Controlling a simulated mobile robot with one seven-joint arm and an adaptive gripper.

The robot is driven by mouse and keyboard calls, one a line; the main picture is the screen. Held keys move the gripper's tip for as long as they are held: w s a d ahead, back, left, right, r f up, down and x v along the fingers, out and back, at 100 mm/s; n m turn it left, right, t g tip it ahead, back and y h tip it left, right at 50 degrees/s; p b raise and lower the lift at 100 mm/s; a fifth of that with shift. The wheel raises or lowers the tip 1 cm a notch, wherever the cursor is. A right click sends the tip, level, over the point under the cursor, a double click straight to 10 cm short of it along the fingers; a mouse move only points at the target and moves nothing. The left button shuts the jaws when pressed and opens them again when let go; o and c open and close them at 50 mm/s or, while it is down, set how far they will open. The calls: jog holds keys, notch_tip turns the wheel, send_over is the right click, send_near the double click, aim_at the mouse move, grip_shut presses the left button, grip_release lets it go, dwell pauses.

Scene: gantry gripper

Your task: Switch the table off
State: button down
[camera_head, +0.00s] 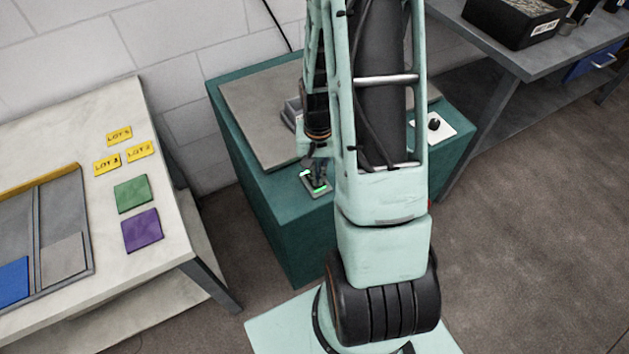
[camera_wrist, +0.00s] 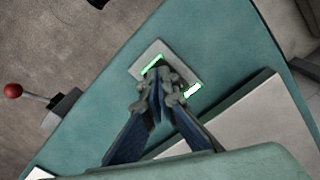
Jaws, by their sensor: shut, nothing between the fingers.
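The table is a teal cabinet (camera_head: 262,205) with a grey slab on top. A small grey switch plate (camera_head: 306,181) with lit green bars is set near its front edge. In the wrist view the plate (camera_wrist: 145,58) shows a green bar on each side of my fingertips. My gripper (camera_head: 318,180) is shut and empty, its tips over the middle of the plate; it also shows in the wrist view (camera_wrist: 158,72). The fingers hide the plate's middle, so I cannot tell whether they touch it.
A red-ball lever (camera_wrist: 12,90) sticks out from the cabinet's side in the wrist view. A black knob (camera_head: 434,125) on a white plate is at the cabinet's right. A pale table (camera_head: 90,290) with coloured squares stands left; a grey workbench (camera_head: 545,60) stands right.

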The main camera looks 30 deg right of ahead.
jog(key=shift+f, duration=0.1)
jog(key=shift+r+p, duration=2.55)
jog(key=shift+r, duration=1)
jog(key=shift+f, duration=0.1)
